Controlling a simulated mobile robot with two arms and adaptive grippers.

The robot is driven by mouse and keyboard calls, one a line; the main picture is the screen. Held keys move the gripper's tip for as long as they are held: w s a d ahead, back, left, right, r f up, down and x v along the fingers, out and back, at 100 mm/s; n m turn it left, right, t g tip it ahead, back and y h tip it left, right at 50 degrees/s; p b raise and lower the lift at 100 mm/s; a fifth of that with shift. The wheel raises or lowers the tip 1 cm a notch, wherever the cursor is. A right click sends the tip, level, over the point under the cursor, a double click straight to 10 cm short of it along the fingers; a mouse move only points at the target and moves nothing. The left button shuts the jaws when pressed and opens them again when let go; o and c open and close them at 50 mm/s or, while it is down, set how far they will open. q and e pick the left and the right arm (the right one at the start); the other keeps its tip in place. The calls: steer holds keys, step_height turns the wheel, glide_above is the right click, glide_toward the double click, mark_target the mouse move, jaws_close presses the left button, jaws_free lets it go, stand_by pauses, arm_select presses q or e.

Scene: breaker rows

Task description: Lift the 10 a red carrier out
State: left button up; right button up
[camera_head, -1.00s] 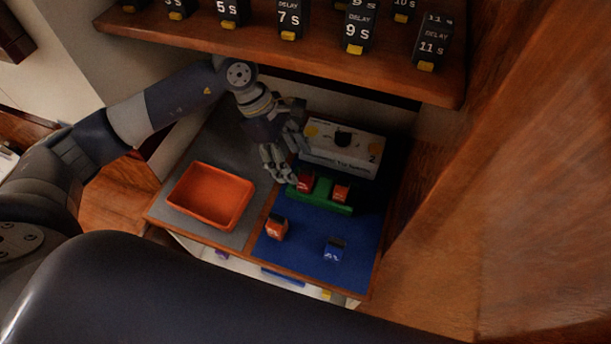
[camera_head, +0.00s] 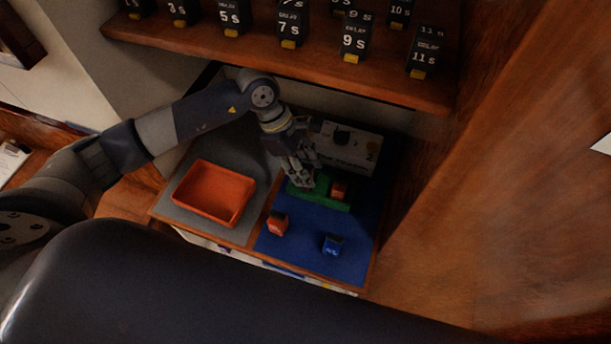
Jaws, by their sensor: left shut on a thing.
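A green base (camera_head: 333,203) stands on the blue mat (camera_head: 310,238) in front of a white box. An orange-red carrier (camera_head: 339,188) sits at its right part. My left gripper (camera_head: 301,181) is at the left part of the base, shut on the left red carrier there, which its fingers mostly hide. Another red carrier (camera_head: 277,222) and a blue carrier (camera_head: 332,244) stand apart on the mat. The carriers' ratings are too small to read. My right gripper does not show.
An empty orange tray (camera_head: 213,193) lies on the grey mat (camera_head: 172,211) to the left. The white box (camera_head: 347,148) with a black knob stands behind the base. A wooden shelf (camera_head: 305,65) with several black delay blocks hangs above. A wooden wall closes the right side.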

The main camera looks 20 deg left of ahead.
arm_select(q)
steer(key=shift+r, duration=0.15)
steer(key=shift+r+b, duration=0.65)
steer(key=shift+s+r+b, duration=0.5)
steer(key=shift+r+b, duration=0.1)
steer(key=shift+r, duration=0.2)
steer(key=shift+s+d+b, duration=0.85)
steer(key=shift+s+d, duration=0.5)
steer(key=shift+s, duration=7.1)
steer(key=shift+r+p, duration=2.3)
steer(key=shift+r, duration=0.35)
